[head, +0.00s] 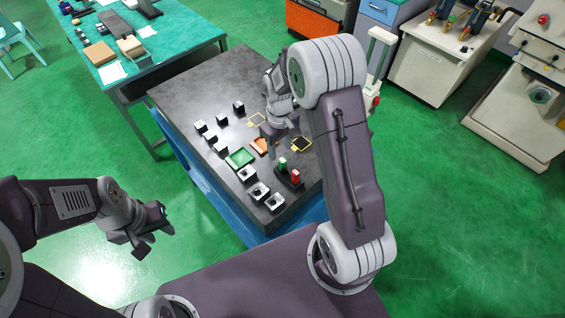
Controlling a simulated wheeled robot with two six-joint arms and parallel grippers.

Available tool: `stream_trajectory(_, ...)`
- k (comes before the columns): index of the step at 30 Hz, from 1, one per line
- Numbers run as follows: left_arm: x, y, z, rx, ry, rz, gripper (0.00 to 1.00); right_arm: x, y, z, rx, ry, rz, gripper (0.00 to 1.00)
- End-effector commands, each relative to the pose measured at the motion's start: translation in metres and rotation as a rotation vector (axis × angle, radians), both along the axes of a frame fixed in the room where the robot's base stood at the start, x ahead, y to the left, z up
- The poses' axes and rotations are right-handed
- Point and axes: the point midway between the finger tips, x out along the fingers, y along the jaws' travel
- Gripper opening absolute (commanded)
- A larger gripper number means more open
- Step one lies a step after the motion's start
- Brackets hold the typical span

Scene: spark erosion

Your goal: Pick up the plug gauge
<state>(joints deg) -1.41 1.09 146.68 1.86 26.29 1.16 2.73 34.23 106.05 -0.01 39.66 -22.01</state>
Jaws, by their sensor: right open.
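A dark holder (289,183) stands near the right front edge of the grey-topped table. An upright green piece (282,163) and an upright red piece (295,176) stand in it. They look like plug gauge parts, but I cannot tell for sure at this size. My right gripper (274,143) is open and hangs over the table, behind the holder and apart from it. Its own wrist and arm partly hide it. My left gripper (154,240) is off the table at the front left, with its fingers apart and nothing visible between them.
A teal workbench (177,38) stands behind left, and machines (437,66) stand at the back right.

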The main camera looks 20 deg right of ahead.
Motion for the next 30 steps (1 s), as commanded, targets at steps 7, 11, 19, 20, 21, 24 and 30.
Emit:
stream_trajectory(7,0.000,0.000,0.011,0.000,0.000,0.000,0.36,-0.001,-0.001,-0.028,0.000,0.002,-0.001,0.49)
stream_trajectory(11,0.000,0.000,0.017,0.000,0.000,0.000,0.36,-0.002,-0.001,-0.033,0.001,0.004,-0.001,0.49)
stream_trajectory(19,0.000,0.000,0.034,0.000,0.000,0.000,0.36,-0.003,-0.004,-0.076,0.001,0.004,-0.001,0.49)
stream_trajectory(20,0.000,0.000,0.034,0.000,0.000,0.000,0.36,-0.002,-0.004,-0.078,0.000,0.002,-0.001,0.49)
stream_trajectory(21,0.000,0.000,0.034,0.000,0.000,0.000,0.36,-0.002,-0.004,-0.080,0.000,0.002,-0.001,0.49)
stream_trajectory(24,0.000,0.000,0.033,0.000,0.000,0.000,0.36,-0.002,-0.004,-0.081,0.000,0.001,-0.001,0.49)
stream_trajectory(30,0.000,0.000,0.033,0.000,0.000,0.000,0.36,-0.002,-0.004,-0.080,0.000,0.001,-0.001,0.16)
